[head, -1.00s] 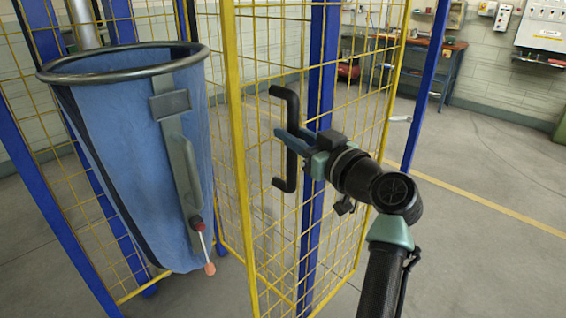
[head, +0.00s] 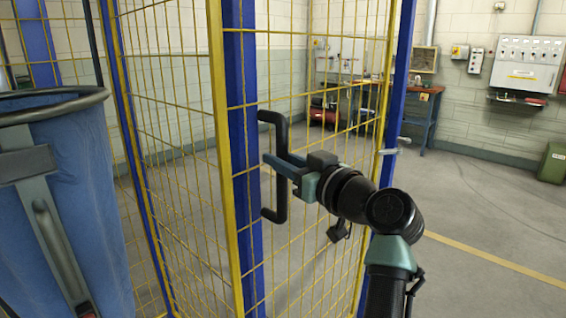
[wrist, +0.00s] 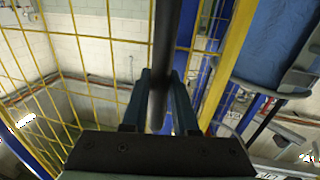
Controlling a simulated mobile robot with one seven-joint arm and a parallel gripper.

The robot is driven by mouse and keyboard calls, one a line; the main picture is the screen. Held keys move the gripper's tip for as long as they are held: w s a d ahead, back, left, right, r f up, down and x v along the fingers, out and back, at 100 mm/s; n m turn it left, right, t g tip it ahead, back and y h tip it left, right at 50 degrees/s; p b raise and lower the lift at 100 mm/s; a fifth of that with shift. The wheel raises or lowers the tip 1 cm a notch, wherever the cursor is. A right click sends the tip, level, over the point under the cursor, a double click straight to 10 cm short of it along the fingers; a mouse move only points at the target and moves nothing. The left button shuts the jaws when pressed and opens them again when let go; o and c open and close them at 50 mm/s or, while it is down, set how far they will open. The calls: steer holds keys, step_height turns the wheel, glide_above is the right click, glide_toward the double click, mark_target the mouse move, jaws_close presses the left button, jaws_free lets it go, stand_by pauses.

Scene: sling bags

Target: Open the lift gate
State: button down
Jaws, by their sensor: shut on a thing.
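The lift gate (head: 300,160) is a yellow wire-mesh panel in a yellow frame, seen at a slant in the middle of the head view. Blue posts stand behind and beside it. Its handle (head: 283,203) is a black C-shaped bar, upright near the gate's left edge. In the wrist view the handle (wrist: 163,60) runs between the two fingers (wrist: 160,110). I cannot see a gap between gate and post clearly.
More yellow mesh (head: 165,90) stands behind. Open floor (head: 490,220) lies to the right. A workbench (head: 425,110) and wall panels (head: 530,65) are at the back.

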stand_by(0.3)
steer(key=c, duration=0.7)
jaws_free()
steer(key=shift+s, duration=0.1)
steer(key=v, duration=1.3)
steer(key=shift+b, duration=0.35)
